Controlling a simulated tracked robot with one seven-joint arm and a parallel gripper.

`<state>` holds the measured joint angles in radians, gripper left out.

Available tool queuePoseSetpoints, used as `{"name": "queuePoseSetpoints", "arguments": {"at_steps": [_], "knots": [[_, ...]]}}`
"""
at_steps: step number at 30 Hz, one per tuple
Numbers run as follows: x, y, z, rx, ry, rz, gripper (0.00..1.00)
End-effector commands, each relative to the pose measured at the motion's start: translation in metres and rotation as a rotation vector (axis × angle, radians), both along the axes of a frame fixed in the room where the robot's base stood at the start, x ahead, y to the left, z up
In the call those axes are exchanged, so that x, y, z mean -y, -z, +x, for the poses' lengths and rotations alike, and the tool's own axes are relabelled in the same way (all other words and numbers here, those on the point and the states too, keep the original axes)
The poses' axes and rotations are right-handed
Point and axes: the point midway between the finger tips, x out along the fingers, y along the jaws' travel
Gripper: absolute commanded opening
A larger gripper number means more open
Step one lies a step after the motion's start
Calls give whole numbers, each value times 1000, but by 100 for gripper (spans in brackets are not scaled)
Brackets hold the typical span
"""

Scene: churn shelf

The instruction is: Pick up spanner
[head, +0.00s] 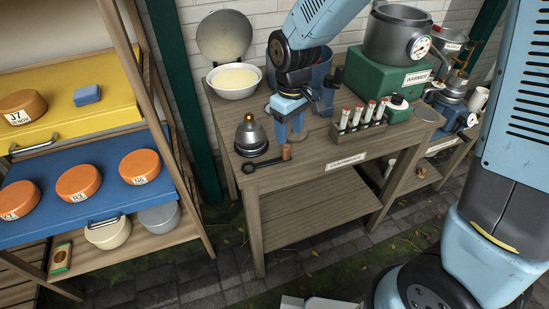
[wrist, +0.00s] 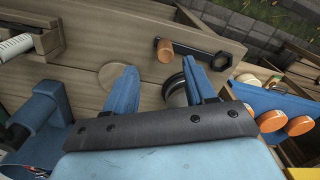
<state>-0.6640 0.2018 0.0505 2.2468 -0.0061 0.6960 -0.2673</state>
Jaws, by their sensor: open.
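The spanner (head: 267,161) lies at the front left corner of the wooden table. My gripper (head: 290,127) is open and above the table, behind and to the right of the spanner. In the wrist view both fingers of my gripper (wrist: 160,82) show apart, with nothing held between them.
A metal cone-shaped weight (head: 250,133) stands just behind the spanner, partly hidden by a finger in the wrist view. A rack of red-capped tubes (head: 359,124) stands to the right. A white bowl (head: 235,88) is behind. Shelves with orange tubs (head: 78,183) stand left.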

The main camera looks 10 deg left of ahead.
Motion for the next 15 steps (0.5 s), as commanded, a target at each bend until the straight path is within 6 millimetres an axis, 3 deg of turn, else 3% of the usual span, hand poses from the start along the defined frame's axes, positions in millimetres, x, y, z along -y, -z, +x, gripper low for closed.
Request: {"name": "queuePoseSetpoints", "arguments": {"at_steps": [3, 11, 15], "knots": [[0, 14, 0, -2, 0, -1, 55], [-2, 29, -2, -1, 0, -1, 55], [-5, 49, -7, -2, -2, -2, 55]]}}
